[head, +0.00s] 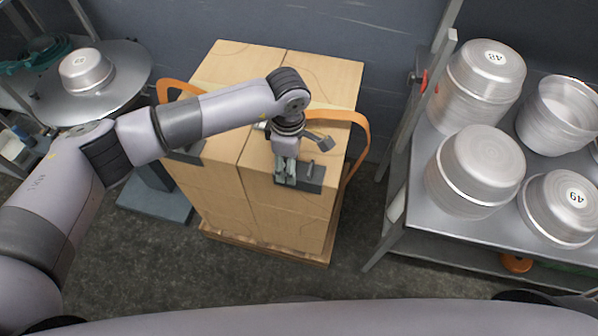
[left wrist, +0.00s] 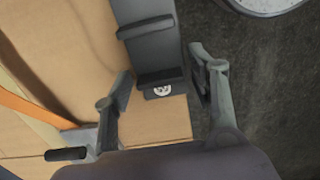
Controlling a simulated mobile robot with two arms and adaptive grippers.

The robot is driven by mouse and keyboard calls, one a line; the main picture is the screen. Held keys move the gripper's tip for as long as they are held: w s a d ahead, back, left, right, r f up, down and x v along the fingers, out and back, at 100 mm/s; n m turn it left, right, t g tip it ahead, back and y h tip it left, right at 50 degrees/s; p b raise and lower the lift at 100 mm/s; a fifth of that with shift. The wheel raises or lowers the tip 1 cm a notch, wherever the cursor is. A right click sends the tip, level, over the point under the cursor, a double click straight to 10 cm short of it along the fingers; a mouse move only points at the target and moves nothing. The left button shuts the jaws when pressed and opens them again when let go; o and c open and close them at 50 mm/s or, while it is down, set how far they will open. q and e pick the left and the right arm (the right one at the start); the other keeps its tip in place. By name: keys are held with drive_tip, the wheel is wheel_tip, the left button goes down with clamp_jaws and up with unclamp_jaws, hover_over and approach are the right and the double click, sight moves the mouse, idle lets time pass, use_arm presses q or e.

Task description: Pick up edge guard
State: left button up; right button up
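A dark grey edge guard (head: 315,179) sits over the front top edge of the stacked cartons in the head view. It also shows in the left wrist view (left wrist: 152,45), with raised bars and a small round white label. My left gripper (head: 285,180) points down at this guard's left part. In the left wrist view its two fingers (left wrist: 160,68) are spread, with part of the guard visible between them. I cannot tell whether they touch it. A second dark guard (head: 187,155) on the left is partly hidden by my left arm. My right gripper is out of view.
Cartons (head: 205,195) stand on a wooden pallet (head: 265,248), with orange straps (head: 357,160) looping out. A metal table (head: 400,215) with several pans is at right. A round plate (head: 125,85) with one pan (head: 86,70) is at left. Floor shows in front.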

use_arm(q)
drive_tip(key=shift+s+f, duration=0.1)
drive_tip(key=c, duration=0.9)
drive_tip(key=shift+c, duration=0.2)
